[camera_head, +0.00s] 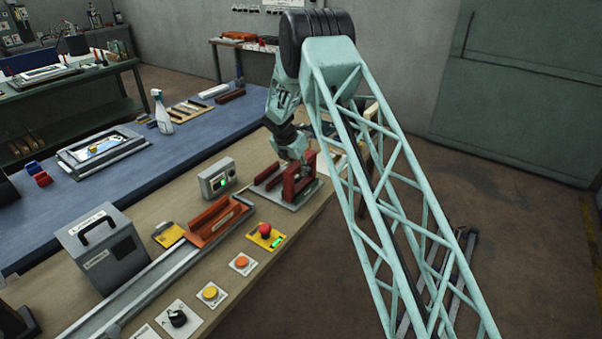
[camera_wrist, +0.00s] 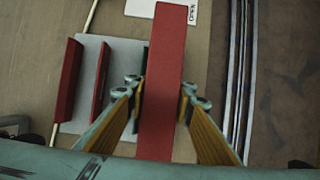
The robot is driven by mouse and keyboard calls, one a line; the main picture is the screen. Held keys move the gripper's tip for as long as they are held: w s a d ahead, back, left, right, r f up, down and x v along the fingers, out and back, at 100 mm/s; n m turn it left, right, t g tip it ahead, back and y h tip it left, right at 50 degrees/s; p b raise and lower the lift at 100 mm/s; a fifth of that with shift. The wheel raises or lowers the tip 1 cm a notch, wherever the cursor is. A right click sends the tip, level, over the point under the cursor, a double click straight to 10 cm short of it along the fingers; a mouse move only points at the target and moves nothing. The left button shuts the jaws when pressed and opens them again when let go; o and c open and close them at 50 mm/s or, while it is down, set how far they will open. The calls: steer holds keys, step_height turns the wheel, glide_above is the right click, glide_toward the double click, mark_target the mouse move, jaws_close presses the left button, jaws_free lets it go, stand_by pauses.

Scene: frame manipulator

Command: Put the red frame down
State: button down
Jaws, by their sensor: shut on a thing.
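In the wrist view the red frame (camera_wrist: 163,75) shows as a long red bar between the two fingers of my gripper (camera_wrist: 161,92). The fingers are shut on its sides. It overlaps the right edge of a light grey plate (camera_wrist: 125,60) that bears two more red bars (camera_wrist: 68,85). In the head view my gripper (camera_head: 295,153) points down at red parts (camera_head: 291,188) over the grey plate (camera_head: 290,205) near the bench's right edge. Whether the held frame touches the plate or bench cannot be told.
An orange-red tray (camera_head: 218,222) and an emergency stop button (camera_head: 265,231) are nearer the camera. A white card (camera_wrist: 176,10) lies above the plate in the wrist view.

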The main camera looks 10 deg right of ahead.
mark_target(297, 163)
steer(key=shift+f, duration=0.25)
steer(key=shift+f, duration=0.15)
steer(key=c, duration=2.3)
jaws_free()
steer(key=shift+o, duration=0.2)
steer(key=shift+v, duration=6.1)
